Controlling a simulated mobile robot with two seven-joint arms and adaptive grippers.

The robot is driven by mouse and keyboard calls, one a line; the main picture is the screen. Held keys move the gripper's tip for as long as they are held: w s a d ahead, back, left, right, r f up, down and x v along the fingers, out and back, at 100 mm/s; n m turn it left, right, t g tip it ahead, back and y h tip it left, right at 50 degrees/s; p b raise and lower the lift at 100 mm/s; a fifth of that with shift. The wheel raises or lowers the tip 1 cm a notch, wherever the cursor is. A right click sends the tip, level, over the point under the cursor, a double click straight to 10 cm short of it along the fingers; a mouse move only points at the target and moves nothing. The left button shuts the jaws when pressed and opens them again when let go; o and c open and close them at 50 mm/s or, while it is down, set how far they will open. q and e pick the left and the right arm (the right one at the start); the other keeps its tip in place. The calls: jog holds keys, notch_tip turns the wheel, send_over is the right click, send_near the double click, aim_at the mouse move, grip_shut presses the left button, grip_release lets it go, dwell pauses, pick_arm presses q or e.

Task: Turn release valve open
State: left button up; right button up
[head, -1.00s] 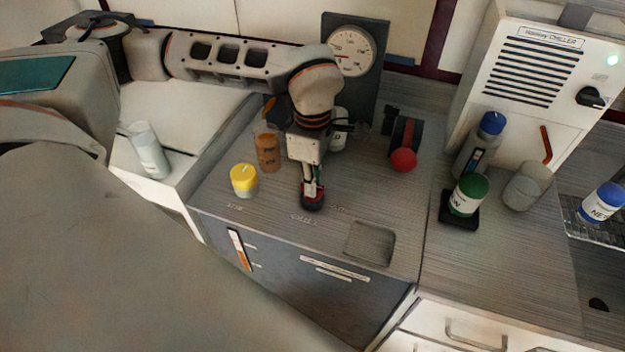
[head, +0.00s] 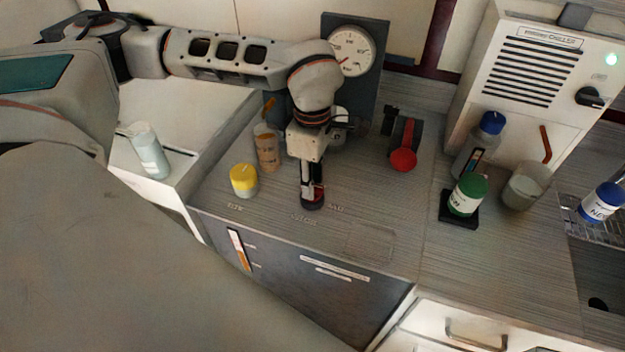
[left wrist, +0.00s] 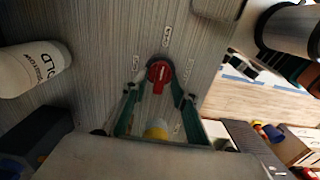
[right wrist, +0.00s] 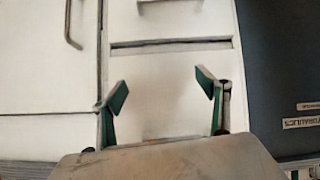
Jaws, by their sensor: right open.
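A round red knob with a raised grip (left wrist: 160,72) is set in the grey counter, with small labels around it. I take it to be the release valve; the label text is too small to read. In the head view the knob (head: 313,206) is partly hidden under my left gripper (head: 312,190). My left gripper points down at the knob, and in the left wrist view its fingertips (left wrist: 162,94) are apart, one on each side. I cannot tell whether they touch it. My right gripper (right wrist: 160,88) is open and empty before white cabinet fronts.
A yellow-capped jar (head: 244,181) and a brown bottle (head: 267,152) stand left of the left gripper. A pressure gauge (head: 352,50) is behind it. A red-ended lever (head: 403,160) is to the right, with a green-capped jar (head: 467,193) farther right.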

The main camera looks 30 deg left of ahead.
pick_arm(q)
notch_tip(320, 180, up, 12)
jog(key=shift+f, duration=0.25)
dwell(0.6)
